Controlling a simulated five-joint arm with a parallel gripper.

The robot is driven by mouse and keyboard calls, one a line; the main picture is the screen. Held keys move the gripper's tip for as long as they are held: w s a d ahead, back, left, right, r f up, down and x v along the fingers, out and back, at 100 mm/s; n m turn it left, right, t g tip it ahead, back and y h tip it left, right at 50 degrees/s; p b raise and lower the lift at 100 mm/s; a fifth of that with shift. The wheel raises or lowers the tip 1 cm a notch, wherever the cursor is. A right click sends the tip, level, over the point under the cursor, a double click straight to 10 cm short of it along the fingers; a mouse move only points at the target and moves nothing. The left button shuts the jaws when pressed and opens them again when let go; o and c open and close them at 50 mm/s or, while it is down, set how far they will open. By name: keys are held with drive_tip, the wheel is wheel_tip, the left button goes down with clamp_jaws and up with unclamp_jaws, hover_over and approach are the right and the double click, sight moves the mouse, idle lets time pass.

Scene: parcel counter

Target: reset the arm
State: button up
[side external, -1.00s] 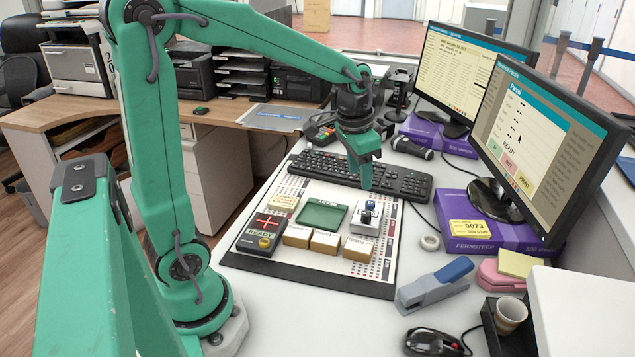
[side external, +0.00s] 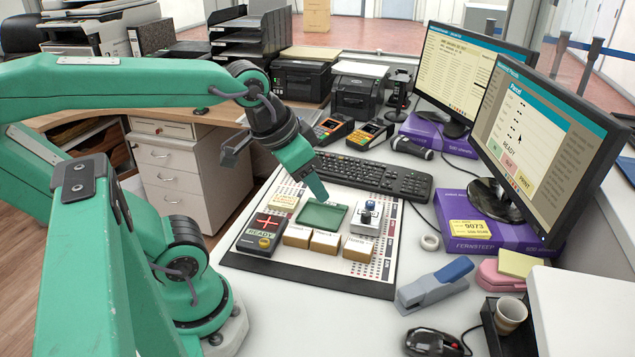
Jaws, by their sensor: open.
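My gripper (side external: 276,170) hangs over the far left part of a board with a control panel (side external: 240,262). A dark grey jaw part sticks out to the left, apart from the green finger. The jaws are open and nothing shows between them. My arm is folded back to the left, its forearm roughly level.
A black keyboard (side external: 374,178) lies just beyond the board. A small joystick unit (side external: 366,222) and a READY box (side external: 262,232) stand on it. Card terminals (side external: 370,134) are behind. Monitors (side external: 545,140), a stapler (side external: 434,284) and a mouse (side external: 432,342) are right.

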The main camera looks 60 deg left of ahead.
drive_tip(key=shift+s+d+f, duration=0.1)
drive_tip(key=shift+s, duration=0.35)
